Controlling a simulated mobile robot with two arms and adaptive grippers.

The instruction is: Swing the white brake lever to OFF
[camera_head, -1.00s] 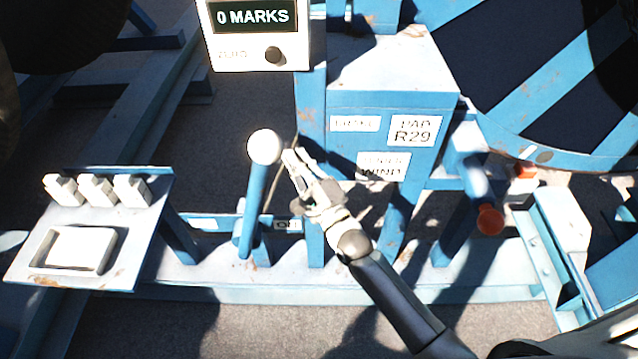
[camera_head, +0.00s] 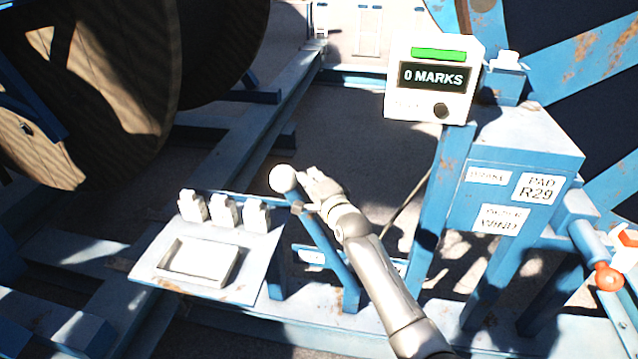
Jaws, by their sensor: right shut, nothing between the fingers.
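The brake lever (camera_head: 325,243) is a blue bar with a round white knob (camera_head: 284,179) on top. It leans to the left from its pivot low on the blue frame. My right gripper (camera_head: 308,183) is shut and empty, at the right side of the knob and the bar's upper end. It looks to be touching there, though the exact contact is hard to see. A small pale label plate (camera_head: 312,256) shows left of the lever, its text unreadable. My left gripper is not in view.
A counter box (camera_head: 435,80) reads 0 MARKS, with a green light on top. A blue box (camera_head: 525,145) with labels stands right. A large wooden reel (camera_head: 110,60) fills the upper left.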

